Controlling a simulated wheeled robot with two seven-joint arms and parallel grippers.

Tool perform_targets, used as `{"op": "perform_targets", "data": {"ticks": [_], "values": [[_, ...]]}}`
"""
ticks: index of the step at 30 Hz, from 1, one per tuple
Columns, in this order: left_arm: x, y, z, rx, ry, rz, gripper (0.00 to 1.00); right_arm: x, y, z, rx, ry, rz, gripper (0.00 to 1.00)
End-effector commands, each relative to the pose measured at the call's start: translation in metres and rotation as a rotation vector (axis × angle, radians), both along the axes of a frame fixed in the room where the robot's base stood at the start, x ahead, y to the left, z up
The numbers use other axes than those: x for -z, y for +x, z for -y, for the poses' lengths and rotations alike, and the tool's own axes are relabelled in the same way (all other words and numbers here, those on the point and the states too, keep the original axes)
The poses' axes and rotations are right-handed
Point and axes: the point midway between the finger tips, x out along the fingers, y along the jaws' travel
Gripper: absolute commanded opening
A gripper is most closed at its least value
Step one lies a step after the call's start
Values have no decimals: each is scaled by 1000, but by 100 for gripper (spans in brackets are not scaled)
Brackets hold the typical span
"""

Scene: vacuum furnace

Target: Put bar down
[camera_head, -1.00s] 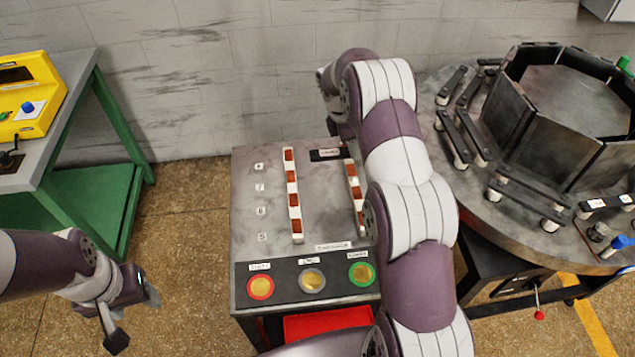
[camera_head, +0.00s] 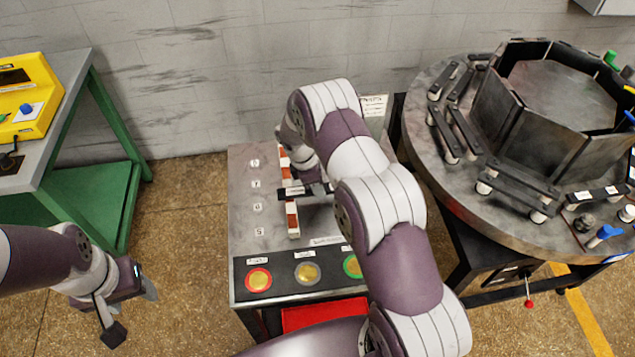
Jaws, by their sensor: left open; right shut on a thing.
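The bar (camera_head: 292,193) is dark with a pale label patch. It lies crosswise over the left slotted rack (camera_head: 293,222), level with the gap between labels 7 and 6. My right gripper (camera_head: 312,180) is shut on the bar, mostly hidden behind its own wrist and forearm. I cannot tell whether the bar touches the rack or hangs just above it. The second rack on the right is hidden by my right arm. My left gripper (camera_head: 130,314) is open and empty, over the floor left of the grey control table (camera_head: 245,222).
Red, grey and green-ringed buttons (camera_head: 308,273) line the table front. A round table (camera_head: 428,140) at right carries a dark octagonal chamber (camera_head: 545,147) with several bars around it. A green stand (camera_head: 95,205) with a yellow device (camera_head: 35,100) is at far left.

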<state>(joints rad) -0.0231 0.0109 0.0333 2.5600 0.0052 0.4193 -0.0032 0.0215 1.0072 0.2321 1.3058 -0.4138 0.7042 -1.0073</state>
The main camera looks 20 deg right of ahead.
Motion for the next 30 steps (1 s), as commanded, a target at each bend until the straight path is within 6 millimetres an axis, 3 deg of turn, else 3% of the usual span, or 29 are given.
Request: {"op": "perform_targets", "data": {"ticks": [1, 2, 3, 4, 15, 26, 30], "values": [[3, 0, 0, 0, 0, 0, 58, 3, 0, 0, 0, 0, 0, 0], [2, 0, 0, 0, 0, 0, 58, 2, 0, 0, 0, 0, 0, 40], [1, 0, 0, 0, 0, 0, 58, 2, 0, 0, 0, 0, 0, 53], [1, 0, 0, 0, 0, 0, 58, 2, 0, 0, 0, 0, 0, 59], [1, 0, 0, 0, 0, 0, 58, -8, 1, -1, -1, 0, 3, 59], [20, 0, 0, 0, 0, 0, 58, -92, 7, -25, 0, 1, 4, 59], [13, 0, 0, 0, 0, 0, 58, -115, 8, -30, 0, 1, 1, 59]]}}
